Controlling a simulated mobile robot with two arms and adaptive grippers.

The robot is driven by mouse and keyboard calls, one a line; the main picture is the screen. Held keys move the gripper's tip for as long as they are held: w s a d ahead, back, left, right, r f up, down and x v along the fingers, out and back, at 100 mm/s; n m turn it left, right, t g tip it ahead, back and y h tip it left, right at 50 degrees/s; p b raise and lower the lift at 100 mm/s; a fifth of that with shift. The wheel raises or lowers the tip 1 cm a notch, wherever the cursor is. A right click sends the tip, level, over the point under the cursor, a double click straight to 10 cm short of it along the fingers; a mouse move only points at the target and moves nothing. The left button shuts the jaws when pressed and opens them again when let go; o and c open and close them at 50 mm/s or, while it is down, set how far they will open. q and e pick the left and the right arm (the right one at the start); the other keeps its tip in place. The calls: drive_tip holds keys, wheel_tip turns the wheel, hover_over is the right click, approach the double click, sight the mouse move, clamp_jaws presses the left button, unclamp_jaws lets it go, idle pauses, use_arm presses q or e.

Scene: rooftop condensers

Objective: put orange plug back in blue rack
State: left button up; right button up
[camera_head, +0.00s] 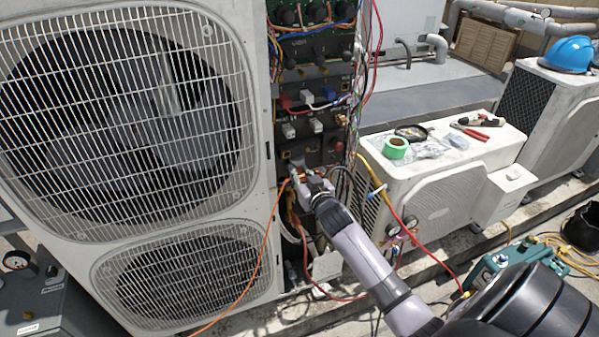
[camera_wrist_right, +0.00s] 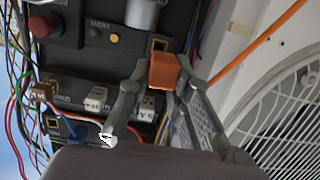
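My right gripper (camera_head: 300,179) reaches the open wiring bay of the large condenser in the head view. In the right wrist view my right gripper (camera_wrist_right: 163,68) has its fingertips on both sides of the orange plug (camera_wrist_right: 164,73) and is shut on it. The plug is right at a square gold-edged socket (camera_wrist_right: 160,45); I cannot tell whether it is inserted. The orange cable (camera_wrist_right: 262,45) runs off to the upper right. The rack (camera_head: 313,150) looks dark grey rather than clearly blue, with several plugs and sockets. My left gripper is not in view.
White plugs (camera_wrist_right: 97,98), a blue plug (camera_head: 329,93) and a red button (camera_head: 338,146) sit close by on the panels. Loose wires hang around the bay. A smaller condenser (camera_head: 440,185) with green tape (camera_head: 396,148) and pliers stands at right.

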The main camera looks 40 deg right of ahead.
clamp_jaws()
